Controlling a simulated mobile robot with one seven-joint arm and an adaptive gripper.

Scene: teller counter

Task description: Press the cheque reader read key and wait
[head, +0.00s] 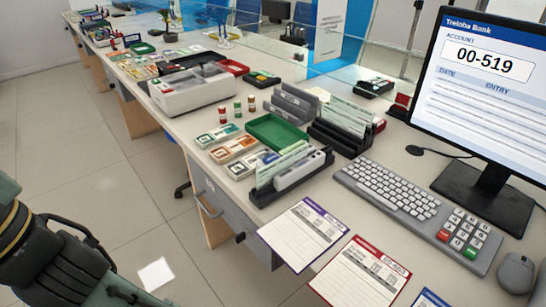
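A black and grey device with a long slot (300,172), which looks like the cheque reader, stands near the counter's front edge. Pale green slips stand upright in or behind it. I cannot make out its read key or any status light.
A green tray (277,131), banknote stacks (235,148) and black slip racks (340,130) crowd around the device. A keyboard (390,189), keypad (464,235) and monitor (485,75) stand right. Printed forms (303,232) lie at the front edge.

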